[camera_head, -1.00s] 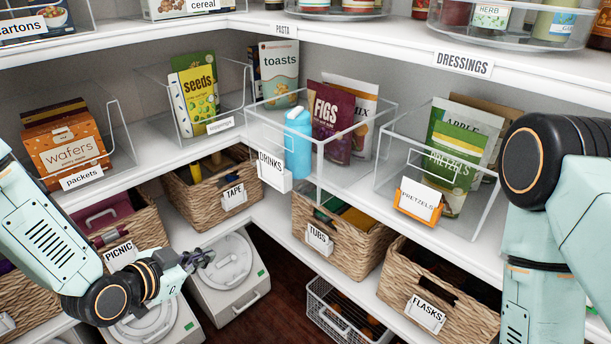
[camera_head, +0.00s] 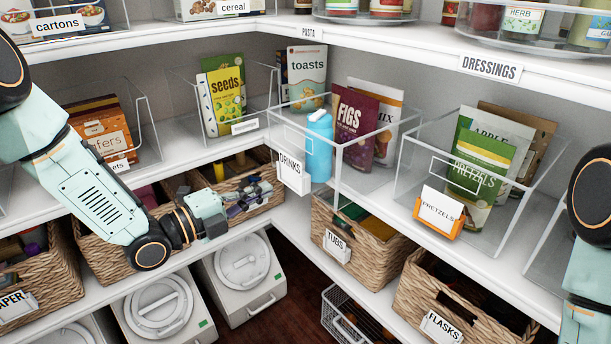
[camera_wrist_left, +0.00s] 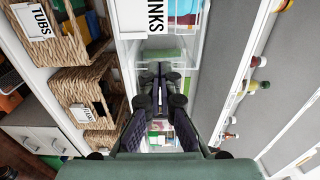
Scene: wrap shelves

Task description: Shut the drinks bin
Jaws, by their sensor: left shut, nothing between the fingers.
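The drinks bin (camera_head: 337,178) is a clear open-topped bin on the middle shelf near the corner. Its front, with a white DRINKS label (camera_head: 293,172), stands out at the shelf edge. It holds a blue bottle (camera_head: 319,147), a FIGS pouch (camera_head: 354,126) and another pouch (camera_head: 387,110). My left gripper (camera_head: 262,190) is shut and empty, to the left of and slightly below the label, apart from it in the picture. My right gripper is out of view.
A clear bin with PRETZELS (camera_head: 440,210) stands to the right. Wicker baskets, including TUBS (camera_head: 345,238) and FLASKS (camera_head: 420,305), sit on the shelf below. A SEEDS bag (camera_head: 222,98) stands to the left. The upper shelf (camera_head: 400,50) overhangs. Open space lies before the corner.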

